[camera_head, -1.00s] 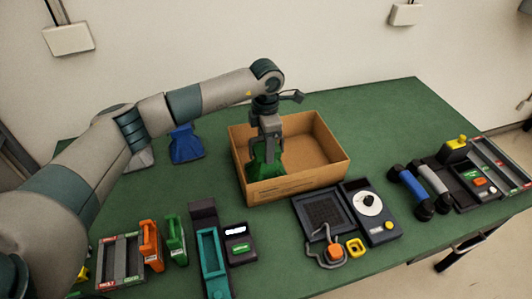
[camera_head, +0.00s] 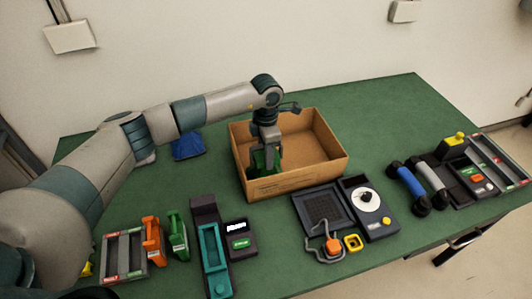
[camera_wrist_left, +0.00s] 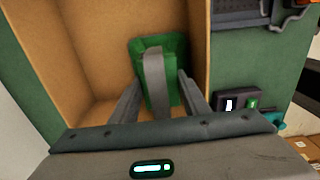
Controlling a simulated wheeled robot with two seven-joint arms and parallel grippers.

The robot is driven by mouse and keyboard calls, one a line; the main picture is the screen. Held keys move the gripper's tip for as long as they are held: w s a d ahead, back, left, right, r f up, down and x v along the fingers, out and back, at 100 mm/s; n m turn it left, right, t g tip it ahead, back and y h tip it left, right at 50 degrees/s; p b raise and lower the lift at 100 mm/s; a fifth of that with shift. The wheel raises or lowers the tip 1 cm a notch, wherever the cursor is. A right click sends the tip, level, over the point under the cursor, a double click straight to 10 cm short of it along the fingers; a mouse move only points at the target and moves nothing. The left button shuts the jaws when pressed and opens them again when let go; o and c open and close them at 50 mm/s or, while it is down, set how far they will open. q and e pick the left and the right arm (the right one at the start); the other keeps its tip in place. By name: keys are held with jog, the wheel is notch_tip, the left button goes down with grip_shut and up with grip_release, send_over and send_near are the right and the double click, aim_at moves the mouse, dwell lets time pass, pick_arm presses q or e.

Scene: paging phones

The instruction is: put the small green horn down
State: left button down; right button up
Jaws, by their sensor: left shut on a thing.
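The small green horn (camera_wrist_left: 174,52) is between the fingers of my left gripper (camera_wrist_left: 158,85) in the left wrist view. In the head view the green horn (camera_head: 260,160) is low inside the open cardboard box (camera_head: 297,183), near its left front corner. My left gripper (camera_head: 266,148) is shut on it and reaches down past the box's rim. The front wall hides the lower part of the horn, so I cannot tell whether it touches the box floor. My right gripper is not in view.
A blue horn (camera_head: 188,146) lies on the green table (camera_head: 390,120) behind my left arm. A dial device (camera_head: 370,208), a teal handset cradle (camera_head: 213,250) and orange and green handsets (camera_head: 152,242) stand in front. The box's right half is empty.

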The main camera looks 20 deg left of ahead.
pick_arm(q)
jog(key=shift+f, duration=0.15)
jog(key=c, duration=1)
grip_release()
jog(key=shift+r, duration=0.3)
jog(key=shift+r+b, duration=0.25)
jog(key=shift+b, duration=0.1)
notch_tip(320, 180, up, 10)
jog(key=b, duration=0.4)
jog(key=shift+r, duration=0.15)
jog(key=shift+r+b, duration=0.35)
jog(key=shift+r, duration=0.15)
